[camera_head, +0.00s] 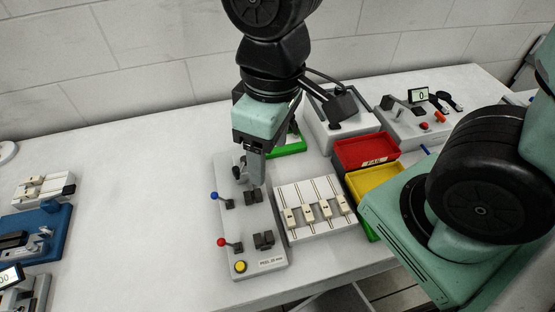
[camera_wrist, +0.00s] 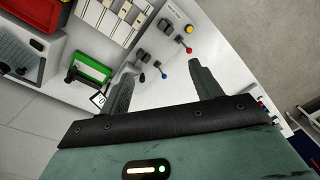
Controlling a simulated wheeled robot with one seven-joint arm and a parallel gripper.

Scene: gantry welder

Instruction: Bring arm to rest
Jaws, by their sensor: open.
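My gripper (camera_head: 248,172) hangs pointing down over the back end of a grey fixture plate (camera_head: 258,225) in the head view. The plate carries a blue-knobbed lever (camera_head: 214,196), a red-knobbed lever (camera_head: 221,242), dark clamps and a yellow button (camera_head: 240,267).
A white rack (camera_head: 315,229) with several pale pieces stands right of the plate. A grey machine (camera_head: 425,125) with a display is at the back right. The table's left middle (camera_head: 130,190) is clear.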

